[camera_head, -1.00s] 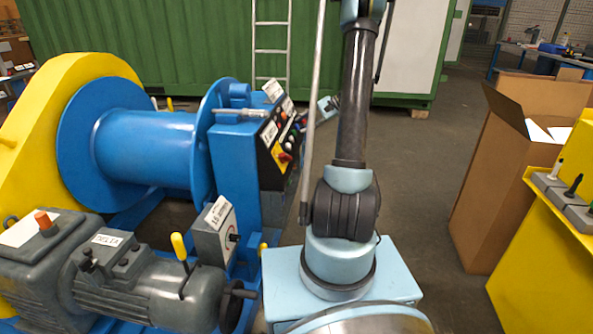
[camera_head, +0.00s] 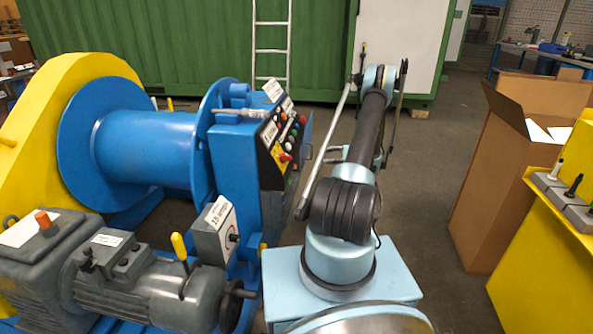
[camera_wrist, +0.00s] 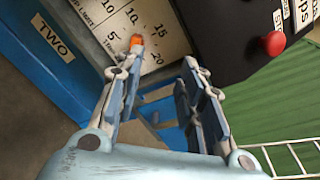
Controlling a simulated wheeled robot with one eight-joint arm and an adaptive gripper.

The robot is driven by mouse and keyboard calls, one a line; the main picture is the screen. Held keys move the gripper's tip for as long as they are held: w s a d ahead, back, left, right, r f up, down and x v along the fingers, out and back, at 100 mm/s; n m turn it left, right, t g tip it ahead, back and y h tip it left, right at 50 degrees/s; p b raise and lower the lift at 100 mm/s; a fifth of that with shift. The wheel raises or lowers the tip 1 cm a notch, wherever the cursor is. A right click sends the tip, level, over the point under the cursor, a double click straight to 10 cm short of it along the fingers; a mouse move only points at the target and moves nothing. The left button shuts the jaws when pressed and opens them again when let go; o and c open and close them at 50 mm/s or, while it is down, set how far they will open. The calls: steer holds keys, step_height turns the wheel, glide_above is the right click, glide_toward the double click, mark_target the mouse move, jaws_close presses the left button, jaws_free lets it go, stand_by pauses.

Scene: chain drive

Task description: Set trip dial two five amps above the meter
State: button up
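In the wrist view a pale dial plate (camera_wrist: 96,14) carries the marks 5, 10, 15 and 20, with small "amps" lettering at its left. A small orange part (camera_wrist: 136,40) shows among the numbers. It lies right behind the tip of my gripper's left finger, and I cannot tell whether they touch. My gripper (camera_wrist: 164,55) is open, with its right finger apart from the left one and to the right of the orange part. Nothing is held. I cannot make out the gripper in the head view, nor a meter or the dial's setting.
A blue post face labelled TWO (camera_wrist: 50,42) stands left of the plate. A black control box with a red button (camera_wrist: 274,42) adjoins it on the right. In the head view stand the blue winch drum (camera_head: 145,150), a grey motor (camera_head: 150,290) and a cardboard box (camera_head: 490,190). Open floor lies between.

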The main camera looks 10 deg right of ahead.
step_height(320, 180, down, 8)
steer(key=s+d+y, duration=0.2)
steer(key=d, duration=0.1)
steer(key=shift+m+t, duration=0.3)
steer(key=shift+t, duration=0.1)
steer(key=x, duration=1.7)
steer(key=shift+a+f, duration=0.15)
steer(key=shift+a, duration=0.15)
jaws_close()
